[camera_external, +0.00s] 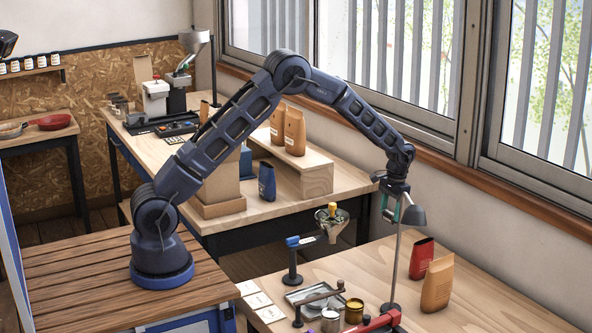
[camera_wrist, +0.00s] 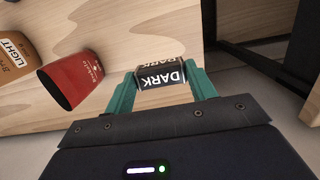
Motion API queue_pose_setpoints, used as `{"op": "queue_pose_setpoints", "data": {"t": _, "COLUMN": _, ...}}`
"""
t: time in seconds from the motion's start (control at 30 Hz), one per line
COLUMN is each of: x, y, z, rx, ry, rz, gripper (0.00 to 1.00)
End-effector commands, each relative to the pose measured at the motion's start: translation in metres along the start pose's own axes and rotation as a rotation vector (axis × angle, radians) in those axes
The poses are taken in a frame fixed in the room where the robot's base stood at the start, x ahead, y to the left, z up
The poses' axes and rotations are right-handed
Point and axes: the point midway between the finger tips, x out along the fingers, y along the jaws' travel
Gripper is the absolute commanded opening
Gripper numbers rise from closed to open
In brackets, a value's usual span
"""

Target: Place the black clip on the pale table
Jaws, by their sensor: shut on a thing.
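My gripper (camera_wrist: 163,82) has its teal fingers shut on the black clip (camera_wrist: 160,72), a small dark block with white "DARK" lettering on two faces. In the external view my gripper (camera_external: 396,208) is above the front right table, partly behind a grey lamp; the clip cannot be made out there. The pale table (camera_external: 365,268) has a light wood top, and it lies below the clip in the wrist view (camera_wrist: 130,35). I see no contact between clip and table.
A red bag (camera_external: 421,258) and an orange bag (camera_external: 437,284) stand on the table near the grey lamp (camera_external: 412,216).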

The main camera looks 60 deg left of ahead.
Motion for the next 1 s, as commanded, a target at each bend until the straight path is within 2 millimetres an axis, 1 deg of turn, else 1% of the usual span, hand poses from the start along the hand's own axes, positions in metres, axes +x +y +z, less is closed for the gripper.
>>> {"op": "queue_pose_setpoints", "data": {"t": 0.03, "x": 0.013, "y": 0.000, "z": -0.001, "rx": 0.000, "ry": -0.004, "rz": -0.001, "gripper": 0.35}}
{"op": "queue_pose_setpoints", "data": {"t": 0.1, "x": 0.028, "y": 0.000, "z": -0.003, "rx": 0.000, "ry": -0.004, "rz": -0.001, "gripper": 0.35}}
{"op": "queue_pose_setpoints", "data": {"t": 0.3, "x": 0.066, "y": 0.000, "z": -0.007, "rx": -0.001, "ry": -0.003, "rz": 0.000, "gripper": 0.35}}
{"op": "queue_pose_setpoints", "data": {"t": 0.4, "x": 0.077, "y": 0.000, "z": -0.009, "rx": -0.001, "ry": -0.002, "rz": 0.000, "gripper": 0.35}}
{"op": "queue_pose_setpoints", "data": {"t": 0.67, "x": 0.091, "y": 0.000, "z": -0.011, "rx": -0.001, "ry": -0.001, "rz": 0.000, "gripper": 0.35}}
{"op": "queue_pose_setpoints", "data": {"t": 0.9, "x": 0.122, "y": 0.000, "z": -0.015, "rx": -0.001, "ry": -0.001, "rz": 0.000, "gripper": 0.35}}
{"op": "queue_pose_setpoints", "data": {"t": 1.0, "x": 0.126, "y": 0.000, "z": -0.015, "rx": -0.001, "ry": 0.000, "rz": 0.000, "gripper": 0.35}}
